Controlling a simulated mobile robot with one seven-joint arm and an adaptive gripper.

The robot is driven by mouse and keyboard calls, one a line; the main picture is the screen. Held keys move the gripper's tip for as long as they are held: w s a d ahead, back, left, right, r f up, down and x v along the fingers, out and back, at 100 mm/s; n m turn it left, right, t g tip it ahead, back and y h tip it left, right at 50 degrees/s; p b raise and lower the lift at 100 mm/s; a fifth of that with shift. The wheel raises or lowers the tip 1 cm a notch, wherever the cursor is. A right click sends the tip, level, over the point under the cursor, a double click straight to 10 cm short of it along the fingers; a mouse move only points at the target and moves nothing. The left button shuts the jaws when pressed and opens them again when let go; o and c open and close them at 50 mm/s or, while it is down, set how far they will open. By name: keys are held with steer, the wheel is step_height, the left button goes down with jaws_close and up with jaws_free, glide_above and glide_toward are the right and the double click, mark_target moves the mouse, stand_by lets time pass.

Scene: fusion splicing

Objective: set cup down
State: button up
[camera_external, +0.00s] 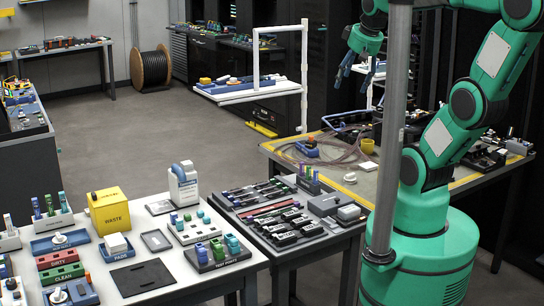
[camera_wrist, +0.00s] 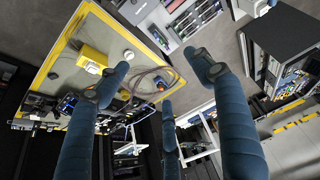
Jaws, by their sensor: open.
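A small yellow cup (camera_external: 367,146) stands on the workbench (camera_external: 350,188) at the right, beside a coil of clear hose. My gripper (camera_external: 357,70) is high above and behind that bench in the external view, well apart from the cup. Its blue fingers are spread, and they also show wide apart in the wrist view (camera_wrist: 155,75) with nothing between them. A yellow object (camera_wrist: 92,56) on the yellow-edged bench top in the wrist view may be the cup; its shape is hard to make out.
The hose coil (camera_external: 326,150) and a blue device (camera_external: 307,147) lie left of the cup. Black equipment (camera_external: 486,156) crowds the bench's right end. A grey pole (camera_external: 391,130) crosses the external view. A white-framed cart (camera_external: 303,75) stands behind. Bare bench shows around the cup.

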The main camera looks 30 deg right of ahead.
steer(key=s+a+f, duration=0.2)
steer(key=s, duration=0.3)
steer(key=shift+s+f, duration=0.3)
steer(key=shift+f, duration=0.1)
stand_by(1.0)
